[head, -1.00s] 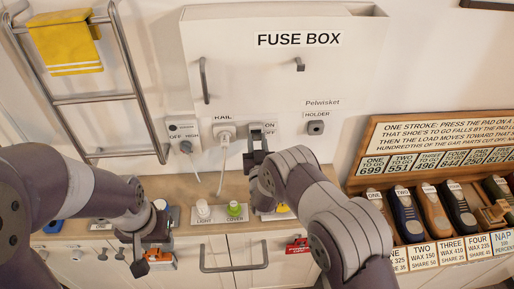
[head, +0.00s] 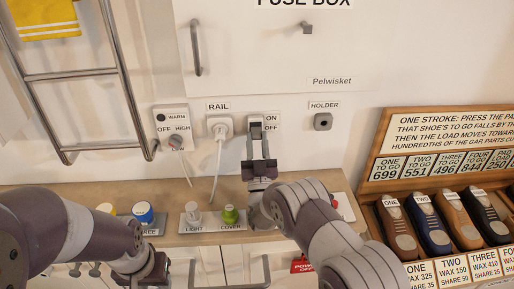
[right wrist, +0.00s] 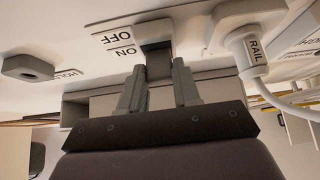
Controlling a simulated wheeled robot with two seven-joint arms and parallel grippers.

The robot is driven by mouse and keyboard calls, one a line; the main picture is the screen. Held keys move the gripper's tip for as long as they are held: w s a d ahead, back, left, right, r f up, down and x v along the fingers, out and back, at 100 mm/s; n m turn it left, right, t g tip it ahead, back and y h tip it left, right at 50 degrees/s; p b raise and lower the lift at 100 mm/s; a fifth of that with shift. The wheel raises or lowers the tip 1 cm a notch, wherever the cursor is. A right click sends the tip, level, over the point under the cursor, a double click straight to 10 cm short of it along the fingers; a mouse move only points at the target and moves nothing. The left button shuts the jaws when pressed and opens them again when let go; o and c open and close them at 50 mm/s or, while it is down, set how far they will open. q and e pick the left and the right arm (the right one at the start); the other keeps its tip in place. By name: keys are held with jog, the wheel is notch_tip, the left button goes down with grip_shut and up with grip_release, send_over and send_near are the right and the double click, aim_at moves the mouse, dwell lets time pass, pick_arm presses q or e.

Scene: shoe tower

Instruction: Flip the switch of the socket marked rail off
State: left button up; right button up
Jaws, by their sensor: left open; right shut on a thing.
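The switch (head: 256,128) is on a white plate on the wall, beside a label reading ON above OFF. It also shows in the right wrist view (right wrist: 156,60). Just left of it, a white plug (head: 219,126) with a hanging cable sits in the socket under the RAIL label (head: 217,106). My right gripper (head: 258,152) is at the switch from below, shut on it, with the switch between its two fingers in the right wrist view (right wrist: 159,88). The exact tilt of the switch is hard to tell. My left gripper (head: 152,272) is open, low at the left, partly cut off.
A warmer socket (head: 172,125) is further left and a holder (head: 322,121) to the right. Bottles marked LIGHT and COVER stand on the shelf (head: 190,235) below. A shoe rack (head: 440,180) is at the right, a towel rail (head: 70,76) at the left.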

jog(key=shift+f, duration=0.1)
jog(key=o, duration=1.1)
jog(key=shift+s, duration=0.1)
jog(key=shift+c, duration=0.2)
jog(key=s+f+b, duration=0.2)
jog(key=s+b, duration=0.1)
jog(key=s, duration=1.3)
jog(key=shift+f+b, duration=0.35)
jog(key=shift+f, duration=0.05)
